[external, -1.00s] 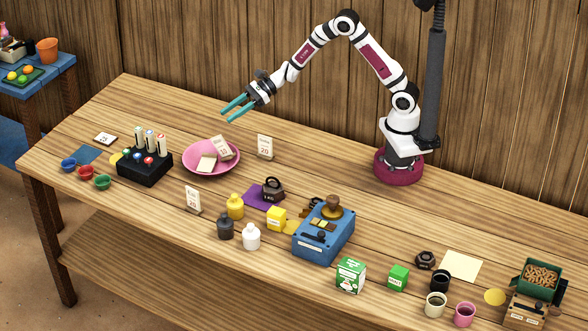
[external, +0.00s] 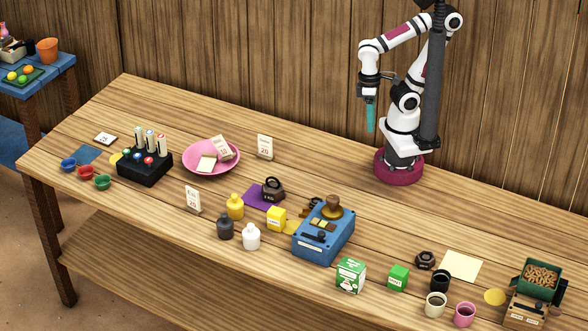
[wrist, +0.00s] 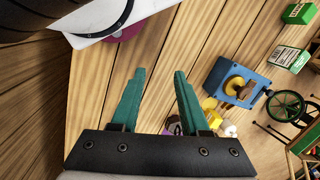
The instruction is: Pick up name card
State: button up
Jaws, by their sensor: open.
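Several small white cards show in the external view. One marked 20 (external: 265,147) stands upright behind the pink plate. Another card (external: 193,199) stands upright in front of the plate. Two more, one leaning (external: 221,148) and one flatter (external: 206,163), are in the pink plate (external: 190,170). One lies flat (external: 105,139) at the far left. I cannot tell which is the name card. My gripper (external: 370,117) hangs pointing down near my base, well right of these cards. In the wrist view its teal fingers (wrist: 159,72) are apart with nothing between them.
A blue box with a brass knob (external: 322,243) stands mid-table; it also shows in the wrist view (wrist: 222,72). Bottles (external: 251,237), a dark weight (external: 273,189), a black rack (external: 145,170) and cups (external: 464,314) stand around.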

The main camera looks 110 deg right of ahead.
notch_tip(320, 180, up, 5)
jog(key=w+a+r+n+t+y, duration=0.1)
jog(key=w+a+r+t, duration=0.15)
jog(key=w, duration=0.35)
jog(key=w+a+r+n+t+y, duration=0.1)
jog(key=w+t+y, duration=0.15)
jog(key=w, duration=0.35)
jog(key=w+a+r+n+t+y, duration=0.1)
jog(key=w+a+r+t, duration=0.15)
jog(key=w, duration=0.35)
jog(key=w+d+r+t+h, duration=0.1)
jog(key=w+d+t+h, duration=0.15)
jog(key=w, duration=0.25)
jog(key=m+g+h, duration=0.3)
jog(key=m+h, duration=0.3)
jog(key=h, duration=0.4)
send_over(267, 155)
jog(key=s+a, duration=0.3)
jog(key=s, duration=0.1)
jog(key=f, duration=2.7)
jog(key=shift+w+f, duration=0.1)
jog(key=shift+w, duration=0.15)
jog(key=x, duration=0.7)
jog(key=shift+s+f, duration=0.15)
jog(key=shift+s, duration=0.05)
jog(key=shift+w+d+f, duration=0.25)
grip_shut()
